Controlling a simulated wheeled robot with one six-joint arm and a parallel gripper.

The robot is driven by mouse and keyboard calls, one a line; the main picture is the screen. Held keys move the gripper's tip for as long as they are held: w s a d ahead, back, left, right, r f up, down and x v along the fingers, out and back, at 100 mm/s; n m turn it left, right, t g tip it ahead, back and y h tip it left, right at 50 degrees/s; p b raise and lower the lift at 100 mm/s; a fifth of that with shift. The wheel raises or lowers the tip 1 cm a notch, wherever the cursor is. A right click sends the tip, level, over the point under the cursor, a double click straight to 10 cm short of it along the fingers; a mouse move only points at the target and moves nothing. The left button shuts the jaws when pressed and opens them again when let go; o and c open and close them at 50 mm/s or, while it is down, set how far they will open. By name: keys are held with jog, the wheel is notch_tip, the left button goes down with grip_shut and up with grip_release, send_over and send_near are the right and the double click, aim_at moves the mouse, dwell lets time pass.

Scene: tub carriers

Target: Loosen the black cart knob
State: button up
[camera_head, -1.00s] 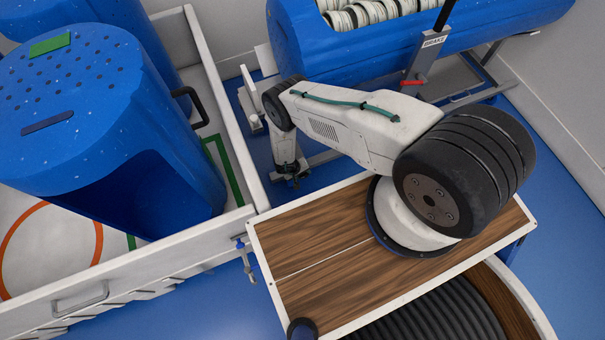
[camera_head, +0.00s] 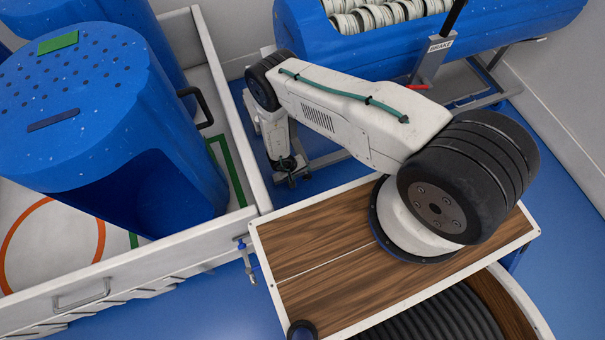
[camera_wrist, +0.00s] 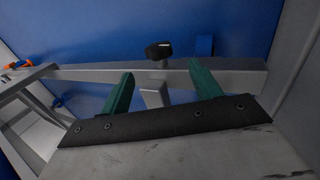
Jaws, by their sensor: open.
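The black knob (camera_wrist: 157,51) shows in the wrist view on a short stem above a grey cart bar (camera_wrist: 85,76), with a small pale mark on its top. My gripper (camera_wrist: 161,70) has two green fingers spread apart and nothing between them. The knob appears just past the fingertips, roughly centred between them and apart from both. In the head view my gripper (camera_head: 287,174) hangs low beside the cart with the blue tub (camera_head: 330,62). My arm hides part of the cart, and I cannot make out the knob there.
A brake post (camera_head: 430,65) with a black lever and red piece stands on the cart. A white-walled carrier (camera_head: 225,110) holds perforated blue tubs (camera_head: 100,110) at left. Blue floor (camera_head: 560,165) is open at right. An orange part (camera_wrist: 15,65) sits on the frame.

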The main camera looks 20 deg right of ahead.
aim_at(308, 175)
jog(key=shift+a+r, duration=0.1)
jog(key=shift+r, duration=0.15)
jog(key=shift+m+g, duration=0.3)
jog(key=shift+m, duration=0.3)
jog(key=d, duration=0.4)
jog(key=shift+w+d+r, duration=0.1)
jog(key=shift+w+d, duration=0.15)
jog(key=shift+d, duration=0.15)
jog(key=y, duration=0.4)
jog(key=s+d+n+y, duration=0.1)
jog(key=y, duration=0.2)
jog(key=x, duration=0.7)
jog(key=shift+w+a+f, duration=0.15)
jog(key=shift+w+f, duration=0.15)
jog(key=shift+f, duration=0.1)
